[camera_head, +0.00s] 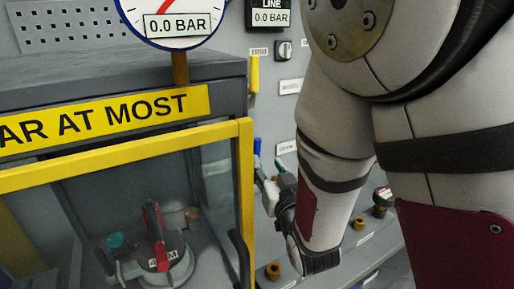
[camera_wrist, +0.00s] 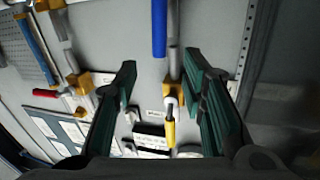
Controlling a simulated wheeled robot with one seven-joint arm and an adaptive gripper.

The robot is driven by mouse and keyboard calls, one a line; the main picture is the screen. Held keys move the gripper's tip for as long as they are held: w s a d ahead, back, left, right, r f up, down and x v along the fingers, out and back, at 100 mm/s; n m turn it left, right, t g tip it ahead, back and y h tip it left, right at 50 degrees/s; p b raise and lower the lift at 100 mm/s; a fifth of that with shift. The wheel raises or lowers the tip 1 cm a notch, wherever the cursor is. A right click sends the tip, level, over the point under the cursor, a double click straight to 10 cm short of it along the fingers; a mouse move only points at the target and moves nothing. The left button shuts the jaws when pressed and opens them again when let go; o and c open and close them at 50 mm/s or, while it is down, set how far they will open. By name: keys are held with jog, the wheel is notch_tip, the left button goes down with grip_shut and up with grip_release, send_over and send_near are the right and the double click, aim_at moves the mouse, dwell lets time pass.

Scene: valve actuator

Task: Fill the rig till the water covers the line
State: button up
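The rig is a grey cabinet with a yellow-framed clear door (camera_head: 245,190) that looks shut. Inside is a round fitting with a red handle (camera_head: 160,240). I cannot make out any water or line. My gripper (camera_head: 268,180) is at the back panel, right of the door frame, partly hidden by it. In the wrist view my gripper (camera_wrist: 160,75) is open, its dark green fingers apart. Between and beyond them show a blue lever handle (camera_wrist: 159,28) and a yellow lever handle (camera_wrist: 169,133) on pipework. I see no finger closed on either.
A round gauge (camera_head: 170,20) reads 0.0 BAR, and a line display (camera_head: 270,17) reads 0.0 BAR. A knob (camera_head: 284,50) is on the wall panel. A red handle (camera_wrist: 45,93) and another blue lever (camera_wrist: 36,45) stand left in the wrist view. My arm hides much of the right.

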aim_at(258, 147)
jog(key=b+x, duration=0.3)
jog(key=b, duration=0.3)
jog(key=shift+w+f, duration=0.1)
jog(key=shift+w, duration=0.15)
jog(key=x, duration=0.8)
grip_shut()
